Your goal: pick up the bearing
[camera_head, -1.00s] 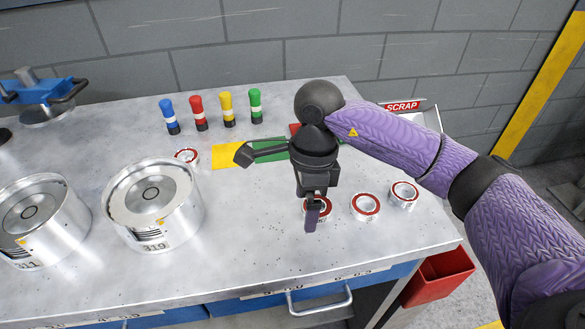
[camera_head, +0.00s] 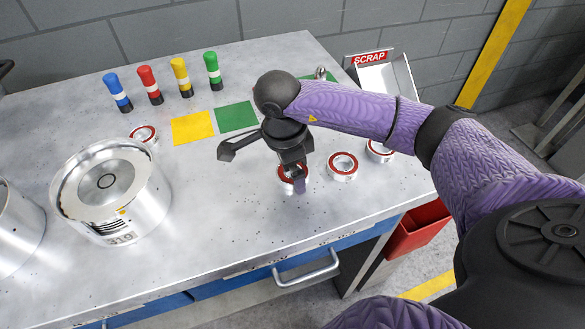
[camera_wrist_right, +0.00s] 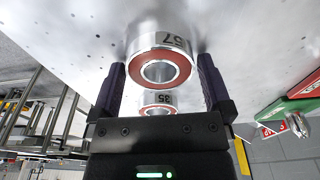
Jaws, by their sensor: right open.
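A silver bearing with a red ring (camera_head: 286,168) stands on the table at my right gripper (camera_head: 293,184), partly hidden by it. In the right wrist view my right gripper (camera_wrist_right: 161,72) is open, its dark fingers on either side of a bearing marked 57 (camera_wrist_right: 160,57). Narrow gaps seem to show at its sides; I cannot tell whether either finger touches. A second bearing, marked 35 (camera_wrist_right: 158,97), shows behind it. In the head view, two more bearings stand right of my gripper, one near (camera_head: 342,167) and one farther (camera_head: 379,152). My left gripper is not in view.
Another bearing (camera_head: 144,135) stands near a yellow pad (camera_head: 192,127) and a green pad (camera_head: 236,116). A large metal cylinder (camera_head: 112,190) stands at left. Several coloured markers (camera_head: 150,85) stand at the back. A scrap bin (camera_head: 385,80) is at the right edge.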

